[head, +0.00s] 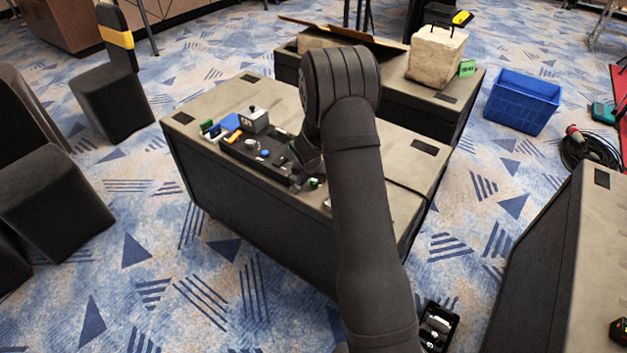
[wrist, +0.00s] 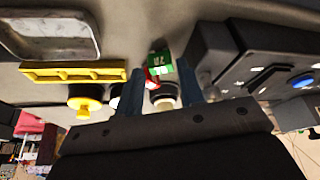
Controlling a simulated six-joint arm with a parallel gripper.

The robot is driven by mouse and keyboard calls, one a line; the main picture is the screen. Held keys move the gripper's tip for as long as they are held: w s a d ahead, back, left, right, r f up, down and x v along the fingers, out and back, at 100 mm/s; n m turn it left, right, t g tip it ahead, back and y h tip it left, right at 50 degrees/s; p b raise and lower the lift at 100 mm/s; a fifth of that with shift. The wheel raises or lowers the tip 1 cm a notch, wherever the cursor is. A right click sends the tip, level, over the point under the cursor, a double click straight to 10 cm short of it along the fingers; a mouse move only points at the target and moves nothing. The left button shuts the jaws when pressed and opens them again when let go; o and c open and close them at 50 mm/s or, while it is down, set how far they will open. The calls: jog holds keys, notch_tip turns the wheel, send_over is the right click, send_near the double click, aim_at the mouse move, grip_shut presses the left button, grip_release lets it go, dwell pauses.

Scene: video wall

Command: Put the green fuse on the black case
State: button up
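A small green block with white marking, which looks like the green fuse (wrist: 161,63), shows in the wrist view on the table top, ahead of my gripper (wrist: 158,92). The two fingers are apart, one on each side of the line to the block, with nothing visibly clamped. In the head view a green bit (head: 314,183) shows beside my arm; the fingertips are hidden there. The black case (wrist: 224,45) is close at the right in the wrist view, with a blue button on it. It lies on the table in the head view (head: 258,157), left of my arm.
A red piece (wrist: 151,78) and a round pale-topped part (wrist: 164,102) are near the fingers. A yellow bar (wrist: 72,74), a yellow knob (wrist: 85,104) and a metal tray (wrist: 50,38) lie left. A grey box (head: 254,121) stands at the case's far side.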

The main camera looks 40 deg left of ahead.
jog(key=v, duration=1)
jog(key=shift+r, duration=0.25)
jog(key=x, duration=1.2)
jog(key=shift+s+f, duration=0.1)
jog(key=shift+f, duration=0.15)
jog(key=shift+r, duration=0.15)
jog(key=shift+r, duration=0.1)
